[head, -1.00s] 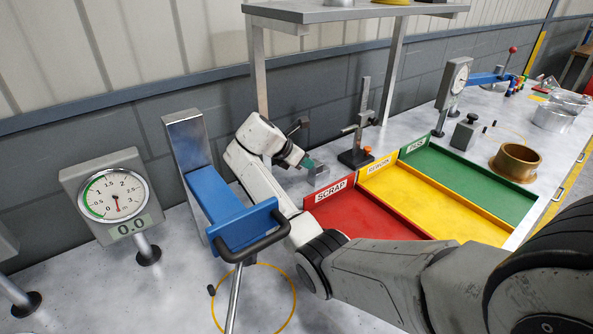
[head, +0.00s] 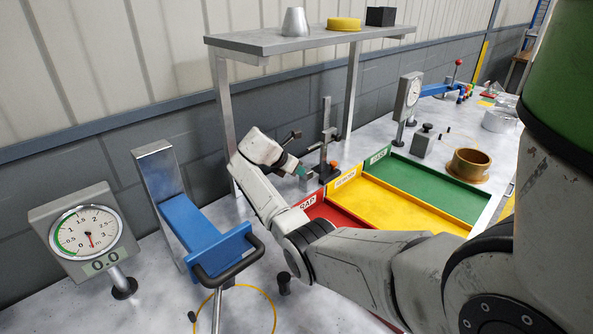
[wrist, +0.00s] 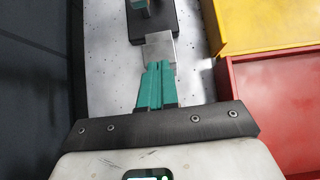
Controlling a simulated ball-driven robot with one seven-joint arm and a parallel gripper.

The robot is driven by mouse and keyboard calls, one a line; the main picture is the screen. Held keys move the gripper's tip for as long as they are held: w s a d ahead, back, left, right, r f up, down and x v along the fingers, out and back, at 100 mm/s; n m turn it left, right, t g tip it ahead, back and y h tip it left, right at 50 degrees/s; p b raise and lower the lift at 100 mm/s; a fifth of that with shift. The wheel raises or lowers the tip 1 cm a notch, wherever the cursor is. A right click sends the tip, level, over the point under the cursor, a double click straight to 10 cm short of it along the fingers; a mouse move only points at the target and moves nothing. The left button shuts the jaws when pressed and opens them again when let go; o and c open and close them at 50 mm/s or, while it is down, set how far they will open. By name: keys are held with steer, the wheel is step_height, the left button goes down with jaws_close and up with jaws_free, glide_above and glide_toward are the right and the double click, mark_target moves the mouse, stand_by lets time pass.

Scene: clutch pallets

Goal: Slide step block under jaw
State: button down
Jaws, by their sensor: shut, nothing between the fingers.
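The step block (head: 307,183) is a small bare-metal piece on the bench, just left of the height gauge (head: 326,132). In the wrist view the block (wrist: 161,48) lies directly ahead of my gripper, its far edge at the gauge's dark base (wrist: 152,22); I cannot tell if they touch. The gauge's jaw (head: 317,147) seems to be the small arm sticking out left from the column, above bench level. My gripper (wrist: 157,66) has teal fingers shut together, empty, at the block's near side. Contact with the block cannot be told. The gripper also shows in the head view (head: 301,171).
Red (head: 345,217), yellow (head: 405,207) and green (head: 440,188) trays lie right of the gauge. A raised shelf (head: 310,40) stands behind. A blue fixture (head: 205,230) and dial gauge (head: 86,235) stand left. A brass ring (head: 470,163) is at the far right.

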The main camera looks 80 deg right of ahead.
steer(key=v, duration=1)
steer(key=shift+w+a+r+b, duration=0.2)
steer(key=shift+r+b, duration=0.1)
steer(key=shift+b, duration=0.15)
